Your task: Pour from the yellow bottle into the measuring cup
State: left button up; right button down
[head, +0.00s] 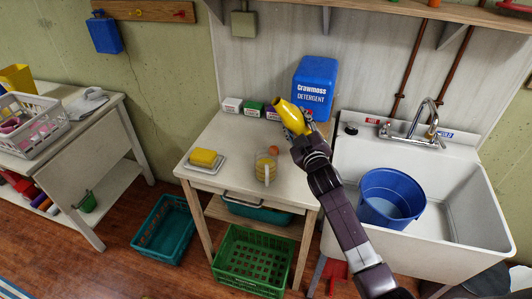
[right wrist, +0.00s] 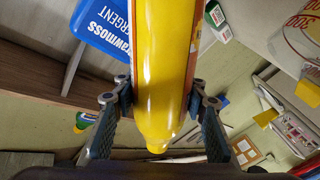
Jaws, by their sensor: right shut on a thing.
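The yellow bottle (head: 289,115) is held tilted above the back of the small table, its far end pointing up and left in the head view. My right gripper (head: 303,131) is shut on it. In the right wrist view the bottle (right wrist: 163,60) lies between both fingers, its narrow end toward the camera. The clear measuring cup (head: 266,168) stands upright on the table, below and left of the gripper and apart from the bottle. It has a yellowish tint; I cannot tell its contents. My left gripper is not in view.
A blue detergent container (head: 316,84) and small boxes (head: 232,105) stand at the table's back. A round orange thing (head: 273,150) is behind the cup. A yellow sponge (head: 203,157) on a dish is left. The sink (head: 450,200) with a blue bucket (head: 388,200) is right.

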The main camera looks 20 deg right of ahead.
aim_at(281, 112)
jog(key=a+m, duration=0.1)
jog(key=a+r+m, duration=0.1)
jog(key=a+m, duration=0.1)
jog(key=a+r+m+p, duration=0.1)
jog(key=shift+w+a+r+m, duration=0.1)
jog(key=shift+w+a+m, duration=0.1)
jog(key=shift+w+m, duration=0.15)
jog(key=shift+a+m, duration=0.5)
jog(key=shift+m, duration=0.25)
notch_tip(281, 112, up, 3)
jog(key=p, duration=0.3)
